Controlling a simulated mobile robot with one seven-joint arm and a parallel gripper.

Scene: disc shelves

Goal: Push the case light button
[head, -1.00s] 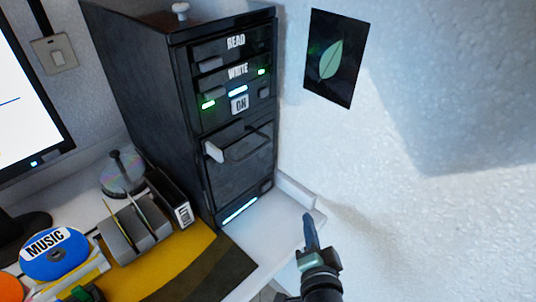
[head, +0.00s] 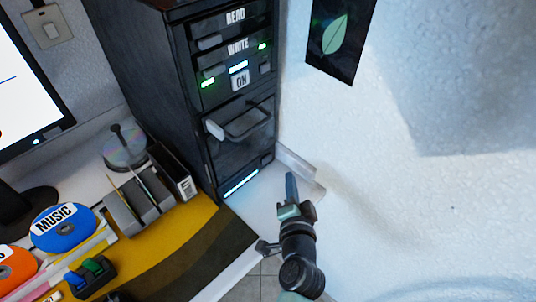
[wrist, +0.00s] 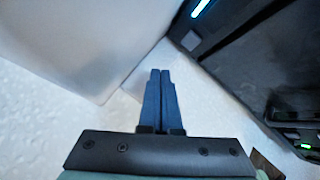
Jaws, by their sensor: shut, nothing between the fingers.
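The black computer case (head: 190,120) stands on the desk against the wall, its front facing right of centre in the head view. A small dark button-like piece (head: 267,160) sits at the lower right of the front. I cannot read any mark on it. My gripper (head: 290,177) is shut and empty, just right of the case's lower front and apart from it. In the wrist view, the case (wrist: 262,55) is at the upper right of my closed fingers (wrist: 160,75).
An open tray (head: 245,122) sticks out of the case front. The wall (head: 400,210) lies close to the right of my gripper. A disc rack (head: 140,208), a disc spindle (head: 124,150) and a blue MUSIC disc (head: 62,227) are on the desk at left.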

